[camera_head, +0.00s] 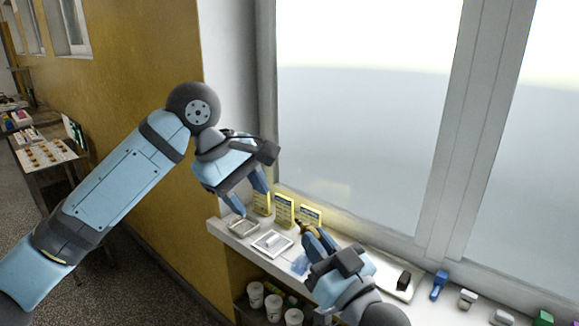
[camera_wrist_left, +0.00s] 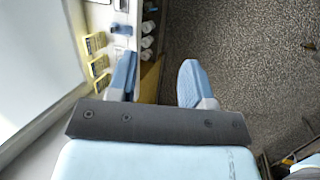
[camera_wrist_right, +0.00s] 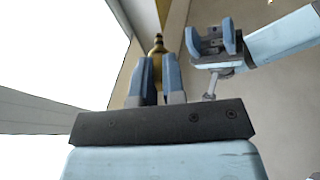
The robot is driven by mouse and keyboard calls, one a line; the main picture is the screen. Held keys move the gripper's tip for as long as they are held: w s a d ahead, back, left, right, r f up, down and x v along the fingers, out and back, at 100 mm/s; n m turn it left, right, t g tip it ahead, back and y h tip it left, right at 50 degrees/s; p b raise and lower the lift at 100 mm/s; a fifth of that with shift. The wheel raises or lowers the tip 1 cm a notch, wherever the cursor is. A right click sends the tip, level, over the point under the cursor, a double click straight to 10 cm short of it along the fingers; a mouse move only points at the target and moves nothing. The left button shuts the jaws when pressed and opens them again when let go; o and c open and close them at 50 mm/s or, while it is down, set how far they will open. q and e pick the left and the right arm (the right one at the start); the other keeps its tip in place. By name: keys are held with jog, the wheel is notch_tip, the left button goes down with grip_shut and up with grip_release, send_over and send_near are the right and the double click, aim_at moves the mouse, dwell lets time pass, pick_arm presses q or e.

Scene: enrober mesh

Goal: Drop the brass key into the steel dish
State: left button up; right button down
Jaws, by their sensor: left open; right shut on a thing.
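My right gripper (camera_head: 309,236) is shut on the brass key (camera_head: 302,228) above the sill. The key also shows between the fingertips in the right wrist view (camera_wrist_right: 158,46); its lower part is hidden by the fingers. The steel dish appears to be the small grey square dish (camera_head: 243,228) at the left end of the sill, left of the key. My left gripper (camera_head: 248,197) is open and empty, above and close to that dish. In the left wrist view its fingers (camera_wrist_left: 156,85) are wide apart.
A pale square tray (camera_head: 262,247) with a small item lies right of the dish. Yellow cards (camera_head: 284,210) stand behind along the window. A blue item (camera_head: 300,264) lies near my right gripper. White jars (camera_head: 273,307) stand below the sill. Several small objects line the sill's right part.

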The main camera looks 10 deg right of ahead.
aim_at(296, 222)
pick_arm(q)
jog(key=s+d+r+m+y, duration=0.2)
jog(key=s+d+r+y, duration=0.1)
jog(key=d+r, duration=0.3)
jog(key=f, duration=0.3)
jog(key=d+f, duration=0.1)
jog(key=f, duration=0.3)
jog(key=w+d+f, duration=0.1)
jog(key=f, duration=0.3)
jog(key=shift+w+f, duration=0.1)
jog(key=shift+f, duration=0.15)
grip_shut()
pick_arm(e)
jog(key=c, duration=1.1)
grip_release()
